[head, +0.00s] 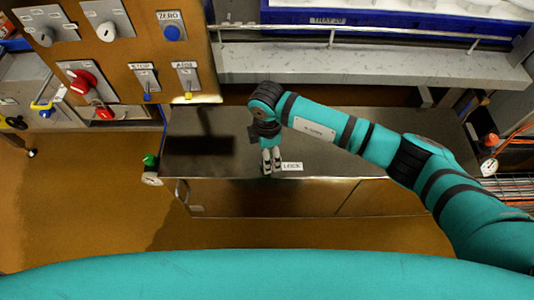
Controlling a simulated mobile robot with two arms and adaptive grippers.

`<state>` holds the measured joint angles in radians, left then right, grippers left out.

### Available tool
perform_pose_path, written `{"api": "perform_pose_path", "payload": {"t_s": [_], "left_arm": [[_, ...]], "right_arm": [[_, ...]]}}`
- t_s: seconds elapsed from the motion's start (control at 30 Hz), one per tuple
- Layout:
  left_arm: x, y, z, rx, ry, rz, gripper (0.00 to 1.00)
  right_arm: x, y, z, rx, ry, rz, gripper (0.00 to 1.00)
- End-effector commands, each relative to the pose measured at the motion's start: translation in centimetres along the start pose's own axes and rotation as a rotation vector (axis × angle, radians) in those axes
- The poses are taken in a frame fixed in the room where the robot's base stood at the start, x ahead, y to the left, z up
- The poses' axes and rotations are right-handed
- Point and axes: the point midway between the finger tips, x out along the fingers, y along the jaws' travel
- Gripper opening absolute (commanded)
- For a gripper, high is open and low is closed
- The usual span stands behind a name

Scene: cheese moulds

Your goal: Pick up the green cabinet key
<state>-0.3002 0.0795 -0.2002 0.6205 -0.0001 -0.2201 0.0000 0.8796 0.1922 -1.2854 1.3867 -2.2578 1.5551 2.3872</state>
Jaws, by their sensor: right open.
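A small green piece (150,160), which looks like the green key, shows at the left end of the dark metal cabinet (330,150). A pale round part with red on it sits just below it. My right gripper (271,170) points down over the cabinet's front edge, well to the right of the green piece and apart from it. Its two fingers are open and I see nothing between them. My left gripper is out of view.
A brown panel (128,45) with switches, labels and coloured tags stands at upper left. A red-handled control (82,83) is on it. A grey shelf (350,68) with a rail runs behind the cabinet, below a blue tray (390,18). Brown floor (75,200) is clear at left.

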Motion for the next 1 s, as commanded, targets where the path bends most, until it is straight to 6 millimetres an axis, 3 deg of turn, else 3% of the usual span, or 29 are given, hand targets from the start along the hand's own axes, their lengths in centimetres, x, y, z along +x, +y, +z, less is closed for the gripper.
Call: {"api": "perform_pose_path", "payload": {"t_s": [0.13,0.6,1.0], "left_arm": [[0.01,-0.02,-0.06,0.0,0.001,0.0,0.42],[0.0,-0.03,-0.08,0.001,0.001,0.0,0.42],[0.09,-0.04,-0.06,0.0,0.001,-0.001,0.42]], "right_arm": [[-0.02,-0.01,-0.03,-0.001,0.0,0.0,0.75],[-0.08,0.01,-0.05,0.0,0.001,0.0,0.15],[-0.96,0.06,-0.09,-0.001,0.002,0.002,0.15]]}}
